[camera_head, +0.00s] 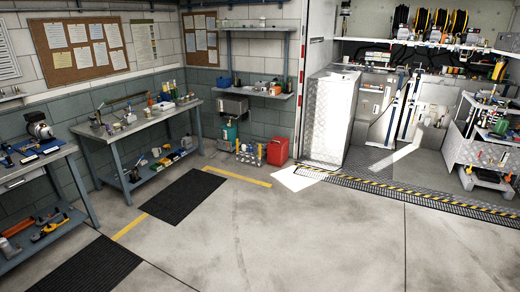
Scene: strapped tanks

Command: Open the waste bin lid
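I cannot make out a waste bin or a lid for certain in the head view. A small red container (278,151) stands on the floor against the back wall, left of the tall metal cabinet. It is too small to tell whether it is a bin or a can, or whether its top is open. Neither of my grippers shows in this view.
Workbenches with tools (150,121) line the left wall. Black mats (183,195) lie on the floor. A tall metal cabinet (330,118) and a tool cart (487,160) stand at the right, behind a yellow-black floor strip (420,195). The middle floor is clear.

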